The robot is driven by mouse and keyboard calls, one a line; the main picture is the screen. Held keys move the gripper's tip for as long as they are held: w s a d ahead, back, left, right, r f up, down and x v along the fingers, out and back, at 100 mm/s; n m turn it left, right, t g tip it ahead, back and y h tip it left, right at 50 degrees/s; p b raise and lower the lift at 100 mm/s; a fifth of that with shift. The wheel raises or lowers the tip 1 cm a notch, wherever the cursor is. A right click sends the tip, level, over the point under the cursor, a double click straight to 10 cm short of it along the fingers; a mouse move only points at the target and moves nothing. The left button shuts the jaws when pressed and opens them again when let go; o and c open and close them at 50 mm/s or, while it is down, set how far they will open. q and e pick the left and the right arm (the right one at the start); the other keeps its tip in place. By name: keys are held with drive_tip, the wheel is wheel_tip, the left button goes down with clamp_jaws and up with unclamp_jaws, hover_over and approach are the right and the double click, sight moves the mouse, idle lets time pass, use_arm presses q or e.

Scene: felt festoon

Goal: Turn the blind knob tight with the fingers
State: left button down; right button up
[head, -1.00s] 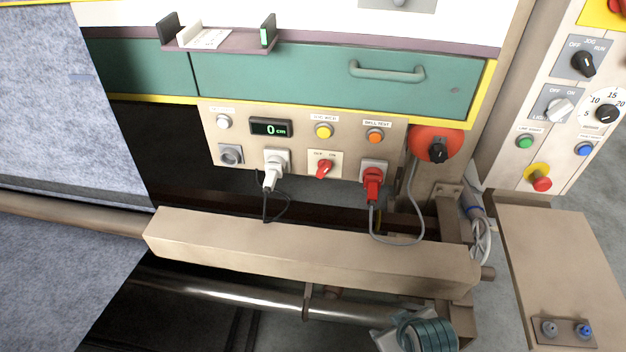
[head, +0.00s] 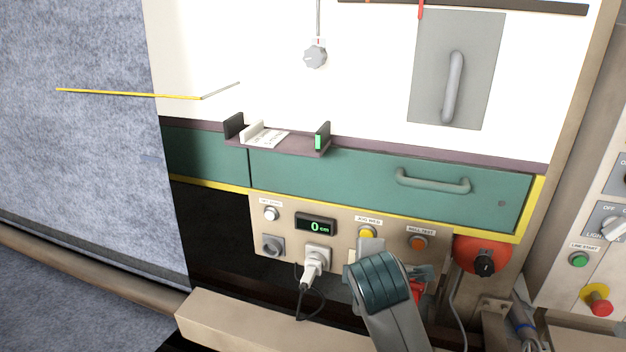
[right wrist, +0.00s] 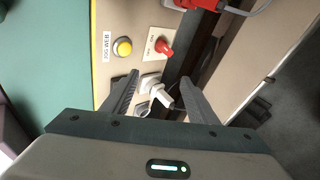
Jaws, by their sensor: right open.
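A grey round knob (head: 315,57) with a small label above it sits on the white upper panel, below a thin vertical line. No lettering that names it the blind knob is readable. A second grey knob (head: 273,245) is at the lower left of the beige control panel. My right gripper (head: 370,246) is in front of that panel, well below the upper knob, and hides part of the panel. In the right wrist view its jaws (right wrist: 160,92) are open and empty, with a white plug (right wrist: 158,90) visible beyond and between them. My left gripper is not in view.
The shelf (head: 288,146) and green drawer (head: 340,185) with its handle (head: 433,181) lie between my right gripper and the upper knob. A yellow rod (head: 130,94) sticks out at left. A grey handle (head: 453,87) is at upper right. The white panel around the upper knob is clear.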

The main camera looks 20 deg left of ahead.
drive_tip(key=w+a+r+n+t, duration=0.15)
drive_tip(key=a+r+n, duration=0.3)
drive_tip(key=r, duration=0.55)
drive_tip(key=w+a+r+n+t, duration=0.1)
drive_tip(key=a+r+n+t, duration=0.15)
drive_tip(key=a+r, duration=0.45)
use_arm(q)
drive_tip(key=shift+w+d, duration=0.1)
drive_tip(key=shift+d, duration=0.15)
use_arm(e)
drive_tip(key=s+a+r+n+t+h, duration=0.1)
drive_tip(key=r+n, duration=0.1)
drive_tip(key=r, duration=0.5)
drive_tip(key=s+a+r+n+t, duration=0.2)
drive_tip(key=r+n, duration=0.1)
drive_tip(key=r, duration=0.5)
drive_tip(key=s+a+r+n+t+h, duration=0.1)
drive_tip(key=s+r+n, duration=0.1)
drive_tip(key=r, duration=0.5)
drive_tip(key=shift+a+r+t+h, duration=0.25)
drive_tip(key=shift+t+h, duration=0.05)
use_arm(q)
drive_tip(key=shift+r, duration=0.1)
